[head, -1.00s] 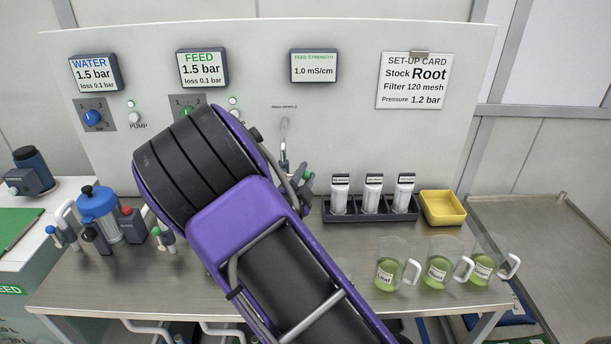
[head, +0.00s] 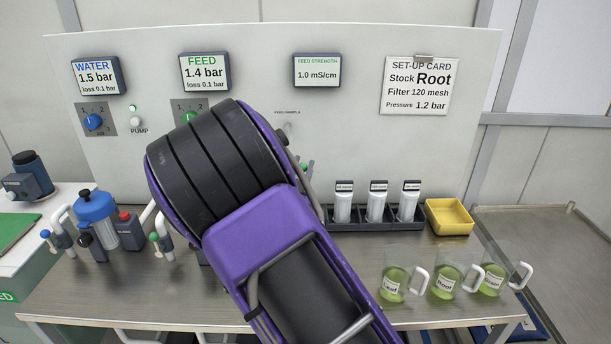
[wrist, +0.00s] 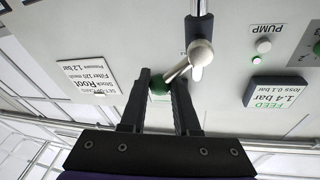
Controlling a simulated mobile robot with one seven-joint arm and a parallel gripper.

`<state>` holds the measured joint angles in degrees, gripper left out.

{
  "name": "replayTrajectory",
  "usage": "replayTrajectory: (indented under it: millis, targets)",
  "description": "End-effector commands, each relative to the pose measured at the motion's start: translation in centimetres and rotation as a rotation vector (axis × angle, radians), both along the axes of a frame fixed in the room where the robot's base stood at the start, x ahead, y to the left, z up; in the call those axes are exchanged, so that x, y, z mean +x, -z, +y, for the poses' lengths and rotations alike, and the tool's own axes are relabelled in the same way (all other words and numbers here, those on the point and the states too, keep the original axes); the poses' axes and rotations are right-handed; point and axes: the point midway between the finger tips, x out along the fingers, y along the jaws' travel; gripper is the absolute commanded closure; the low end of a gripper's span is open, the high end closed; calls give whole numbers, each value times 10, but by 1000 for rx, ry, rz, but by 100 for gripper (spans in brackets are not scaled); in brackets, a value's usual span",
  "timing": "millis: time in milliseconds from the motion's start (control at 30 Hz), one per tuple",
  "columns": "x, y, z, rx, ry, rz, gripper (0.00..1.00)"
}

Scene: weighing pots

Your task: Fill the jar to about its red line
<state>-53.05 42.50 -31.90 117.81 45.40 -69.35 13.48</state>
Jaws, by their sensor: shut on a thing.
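In the wrist view, which is upside down, the two dark fingers of my gripper (wrist: 159,80) are closed around a green knob (wrist: 158,88). The knob is at the end of a pale lever (wrist: 178,71) on a tap with a rounded pale body (wrist: 201,52) in front of the panel. In the head view my purple and black arm hides the gripper and most of the tap. The feed display (head: 205,73) reads 1.4 bar. I see no jar with a red line in either view; my arm covers the middle of the bench.
Three jugs with green liquid, including Leaf (head: 392,285) and Root (head: 444,282), stand at the bench's front right. Behind them are a rack (head: 376,222) of white cartridges and a yellow tray (head: 449,217). A blue-topped filter housing (head: 97,212) stands left.

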Motion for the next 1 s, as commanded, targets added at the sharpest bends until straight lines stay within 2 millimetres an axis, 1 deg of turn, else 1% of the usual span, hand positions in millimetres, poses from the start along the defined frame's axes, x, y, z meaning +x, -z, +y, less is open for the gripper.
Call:
replayTrajectory:
  millis: [33, 200, 400, 967, 1000]
  targets:
    - [-1, 2, 1, -33, 0, 5, 100]
    - [-1, -2, 5, -127, 0, 4, 100]
    - [-1, -4, 7, -195, 0, 6, 100]
    - [-1, -4, 8, -222, 0, 8, 100]
    - [-1, -4, 8, -222, 0, 8, 65]
